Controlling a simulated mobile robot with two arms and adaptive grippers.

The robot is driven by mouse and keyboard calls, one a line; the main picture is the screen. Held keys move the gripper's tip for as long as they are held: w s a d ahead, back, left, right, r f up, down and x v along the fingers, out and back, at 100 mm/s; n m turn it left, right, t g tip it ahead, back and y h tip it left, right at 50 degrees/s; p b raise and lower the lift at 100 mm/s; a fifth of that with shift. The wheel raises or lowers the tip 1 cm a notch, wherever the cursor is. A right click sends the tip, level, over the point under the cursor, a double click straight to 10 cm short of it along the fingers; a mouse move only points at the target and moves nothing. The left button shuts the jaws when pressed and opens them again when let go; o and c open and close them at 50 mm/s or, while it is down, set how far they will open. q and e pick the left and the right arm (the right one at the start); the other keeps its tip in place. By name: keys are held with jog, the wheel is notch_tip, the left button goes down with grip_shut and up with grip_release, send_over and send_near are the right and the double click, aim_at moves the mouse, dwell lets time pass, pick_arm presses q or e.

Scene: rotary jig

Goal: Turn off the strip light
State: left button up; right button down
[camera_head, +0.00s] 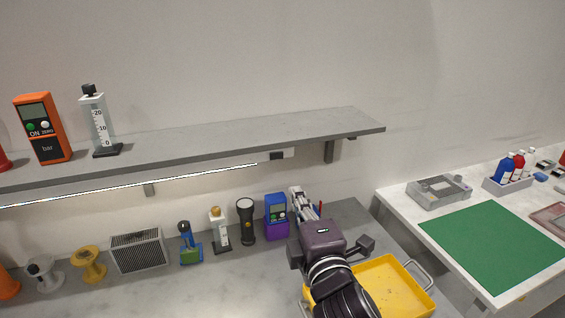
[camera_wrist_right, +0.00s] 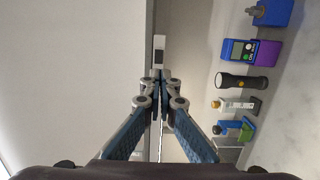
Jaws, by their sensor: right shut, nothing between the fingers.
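The strip light (camera_head: 130,183) is a thin bright white line under the front of the grey shelf and looks lit. A small white and dark box (camera_head: 281,154), apparently its switch, sits under the shelf just past the strip's right end. The same box shows in the right wrist view (camera_wrist_right: 159,48), straight beyond the fingertips. My right gripper (camera_head: 297,192) is shut and empty, below the box in the head view. In the right wrist view its fingertips (camera_wrist_right: 161,76) are together, close to the box; contact cannot be told. My left gripper is out of view.
The shelf (camera_head: 240,137) carries an orange meter (camera_head: 43,128) and a scaled gauge (camera_head: 99,122). Below stand a blue and purple meter (camera_head: 276,217), a black flashlight (camera_head: 245,221) and several other items. A yellow tray (camera_head: 397,286) lies beside my right arm.

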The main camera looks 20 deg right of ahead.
jog(key=p, duration=0.2)
send_near(280, 157)
jog(key=w, duration=0.2)
jog(key=w+p, duration=0.2)
jog(key=w, duration=0.1)
jog(key=shift+w+d+r, duration=0.15)
jog(key=shift+w+d, duration=0.15)
jog(key=shift+w, duration=0.7)
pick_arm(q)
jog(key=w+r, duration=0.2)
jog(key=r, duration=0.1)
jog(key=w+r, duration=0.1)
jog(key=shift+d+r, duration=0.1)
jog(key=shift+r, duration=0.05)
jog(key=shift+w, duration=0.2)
